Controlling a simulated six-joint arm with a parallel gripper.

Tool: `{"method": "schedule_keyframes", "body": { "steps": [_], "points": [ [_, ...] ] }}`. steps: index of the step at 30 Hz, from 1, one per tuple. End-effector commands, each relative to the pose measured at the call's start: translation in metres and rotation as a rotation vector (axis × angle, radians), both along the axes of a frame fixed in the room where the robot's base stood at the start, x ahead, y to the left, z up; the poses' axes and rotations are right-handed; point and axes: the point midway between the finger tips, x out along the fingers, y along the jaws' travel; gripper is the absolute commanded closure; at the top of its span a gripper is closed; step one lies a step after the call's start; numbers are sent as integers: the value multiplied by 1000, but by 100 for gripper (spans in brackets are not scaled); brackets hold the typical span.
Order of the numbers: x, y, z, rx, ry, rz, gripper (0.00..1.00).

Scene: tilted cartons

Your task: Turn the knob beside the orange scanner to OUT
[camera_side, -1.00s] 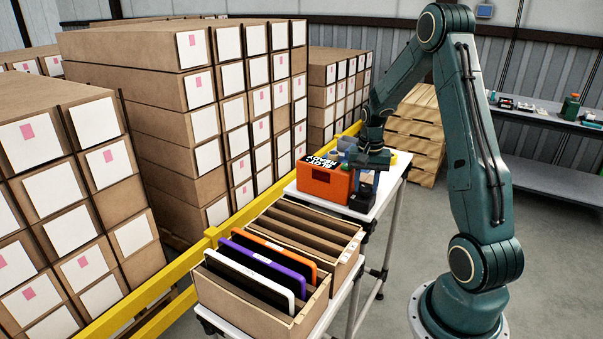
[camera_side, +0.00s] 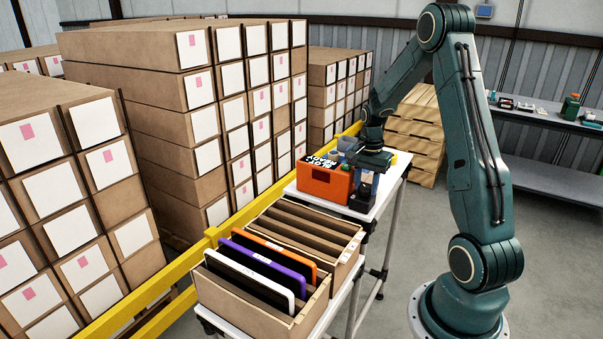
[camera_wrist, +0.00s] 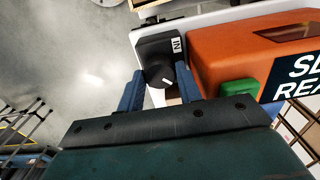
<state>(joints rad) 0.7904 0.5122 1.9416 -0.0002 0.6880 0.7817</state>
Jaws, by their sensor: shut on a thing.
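The orange scanner (camera_side: 325,187) stands on the far end of the white bench, and its side with a green button fills the right of the wrist view (camera_wrist: 225,55). Beside it is a black box with a round black knob (camera_wrist: 159,72) carrying a short white mark. The mark lies at the knob's lower right in the wrist view. A white IN label (camera_wrist: 177,45) shows on the box; no OUT label is visible. My gripper (camera_wrist: 160,85) has a blue finger on each side of the knob and is shut on it. In the side view my gripper (camera_side: 366,186) hides the knob.
A carton (camera_side: 200,283) with white, purple and orange tablets stands in front, beside a divided carton (camera_side: 340,270). A yellow rail (camera_side: 205,248) runs along the left, before stacked boxes (camera_side: 180,100). Grey and blue items stand behind the scanner.

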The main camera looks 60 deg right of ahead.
Motion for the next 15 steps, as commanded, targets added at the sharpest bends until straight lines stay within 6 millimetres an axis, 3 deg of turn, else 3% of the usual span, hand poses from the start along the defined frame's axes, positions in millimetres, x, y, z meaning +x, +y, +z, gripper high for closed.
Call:
{"method": "schedule_keyframes", "body": {
  "steps": [1, 2, 3, 15],
  "points": [
    [0, 0, 0, -1, 0, 0, 88],
    [0, 0, 0, -1, 0, 0, 59],
    [0, 0, 0, -1, 0, 0, 56],
    [0, 0, 3, -1, 0, 1, 56]
  ]
}}
